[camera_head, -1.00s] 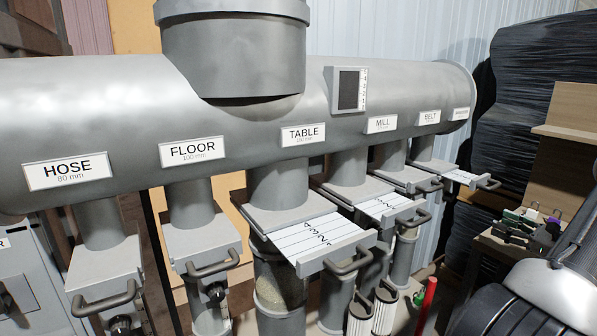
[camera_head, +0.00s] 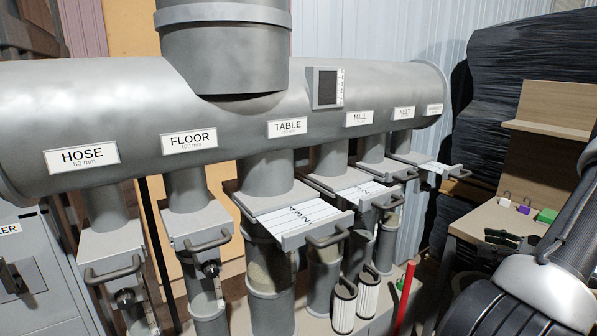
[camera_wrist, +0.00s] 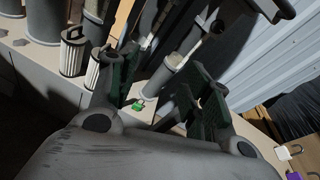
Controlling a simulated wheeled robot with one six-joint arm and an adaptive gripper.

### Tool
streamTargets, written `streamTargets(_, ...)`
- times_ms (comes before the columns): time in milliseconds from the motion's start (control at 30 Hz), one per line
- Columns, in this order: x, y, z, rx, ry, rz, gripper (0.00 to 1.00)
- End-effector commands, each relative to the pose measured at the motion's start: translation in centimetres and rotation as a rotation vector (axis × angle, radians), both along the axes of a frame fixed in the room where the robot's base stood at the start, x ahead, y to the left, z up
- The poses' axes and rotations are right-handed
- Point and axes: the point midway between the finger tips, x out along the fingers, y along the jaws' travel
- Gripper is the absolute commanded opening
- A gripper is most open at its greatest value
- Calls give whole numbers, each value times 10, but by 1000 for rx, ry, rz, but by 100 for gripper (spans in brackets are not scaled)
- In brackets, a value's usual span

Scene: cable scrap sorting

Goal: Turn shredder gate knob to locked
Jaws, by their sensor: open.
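In the head view the rightmost gate (camera_head: 428,165) on the grey duct carries a small label (camera_head: 435,109), too small to read. Its slide is pulled partly out and ends in a dark bar handle (camera_head: 448,171). I cannot make out a knob on this gate. A dark curved bar (camera_wrist: 262,10) crosses the top of that view.
Gates labelled HOSE (camera_head: 83,156), FLOOR (camera_head: 190,141), TABLE (camera_head: 288,127), MILL (camera_head: 359,118) and BELT (camera_head: 403,113) line the duct. The TABLE slide (camera_head: 300,216) sticks out. Two pleated filters (camera_head: 368,298) and a red cylinder (camera_head: 406,298) stand below. A workbench (camera_head: 485,222) holds padlocks at right.

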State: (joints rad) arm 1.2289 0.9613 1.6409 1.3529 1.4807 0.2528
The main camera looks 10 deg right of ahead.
Motion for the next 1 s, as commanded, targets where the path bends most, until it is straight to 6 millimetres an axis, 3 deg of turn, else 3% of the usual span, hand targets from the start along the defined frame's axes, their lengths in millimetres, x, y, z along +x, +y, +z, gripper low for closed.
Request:
streamTargets(167, -34, 34, -15, -77, 113, 118, 49)
streamTargets(367, -69, 86, 0, -254, 231, 354, 49)
streamTargets(567, -101, 139, 39, -518, 307, 666, 49)
streamTargets(700, -126, 177, 78, -784, 324, 942, 49)
streamTargets(1000, -162, 237, 157, -1383, 218, 1414, 49)
